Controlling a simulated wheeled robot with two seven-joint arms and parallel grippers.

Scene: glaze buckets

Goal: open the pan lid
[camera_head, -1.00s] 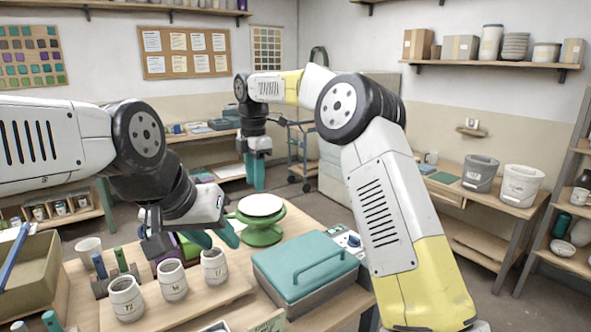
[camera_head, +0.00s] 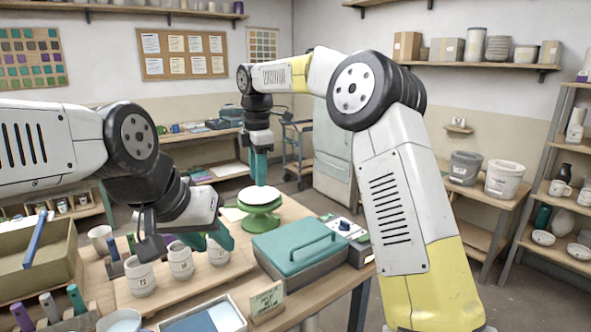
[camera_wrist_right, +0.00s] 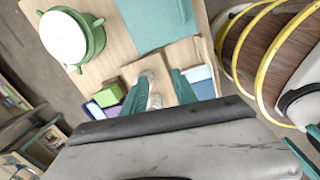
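The pan lid (camera_head: 283,248) is a flat teal rectangle with a raised teal handle (camera_head: 310,247). It sits closed on a grey pan (camera_head: 300,276) near the table's right edge. In the right wrist view the teal lid (camera_wrist_right: 158,22) lies at the top centre. My right gripper (camera_head: 259,182) points down behind and left of the lid, near the green turntable; in its wrist view the teal fingers (camera_wrist_right: 158,92) are apart with nothing held. My left gripper (camera_head: 210,240) is left of the lid, near the cups, its teal fingers apart. Neither gripper touches the lid.
A green turntable (camera_head: 262,218) with a white disc stands behind the lid. Several cups (camera_head: 181,262) stand on a board to the left. A control box with a knob (camera_head: 344,226) adjoins the pan at the right. A small sign (camera_head: 267,302) stands in front.

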